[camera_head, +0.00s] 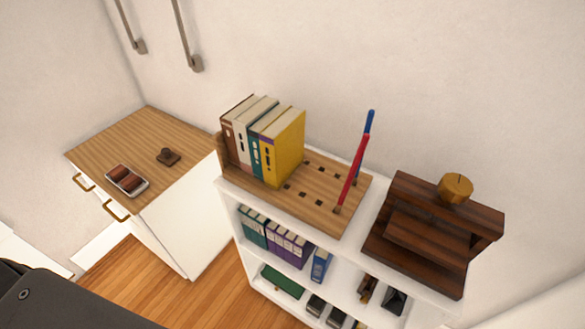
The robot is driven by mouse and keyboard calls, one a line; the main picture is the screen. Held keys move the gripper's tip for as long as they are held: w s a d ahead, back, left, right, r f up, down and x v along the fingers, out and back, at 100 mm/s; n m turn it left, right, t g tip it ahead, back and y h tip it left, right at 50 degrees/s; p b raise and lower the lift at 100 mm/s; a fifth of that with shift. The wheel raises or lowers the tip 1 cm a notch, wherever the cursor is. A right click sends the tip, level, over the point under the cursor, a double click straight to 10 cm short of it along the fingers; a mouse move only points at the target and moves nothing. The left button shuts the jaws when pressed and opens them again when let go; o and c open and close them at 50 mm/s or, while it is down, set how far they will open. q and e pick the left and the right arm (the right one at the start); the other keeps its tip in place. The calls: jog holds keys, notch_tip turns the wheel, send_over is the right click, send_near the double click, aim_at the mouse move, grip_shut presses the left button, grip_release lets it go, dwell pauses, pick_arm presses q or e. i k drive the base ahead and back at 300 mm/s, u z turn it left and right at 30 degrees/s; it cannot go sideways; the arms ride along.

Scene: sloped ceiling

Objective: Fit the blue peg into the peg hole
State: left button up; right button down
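A thin blue peg (370,122) shows only at its upper end, rising behind a red peg (352,172); its lower part is hidden. Both look nearly upright with a slight lean to the right. The red peg's foot meets the wooden board (318,208) near its right end. The board lies on top of a white shelf unit and has two rows of small dark square holes (305,195). I cannot tell whether the blue peg sits in a hole. Neither of my grippers is in view.
Several upright books (285,150) stand on the board's left part. A dark wooden stepped piece with a round yellowish knob (455,188) stands at right. Wooden floor lies between.

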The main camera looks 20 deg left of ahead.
aim_at(311, 195)
jog(key=z, duration=1.4)
jog(key=k, duration=0.8)
jog(key=u, duration=0.25)
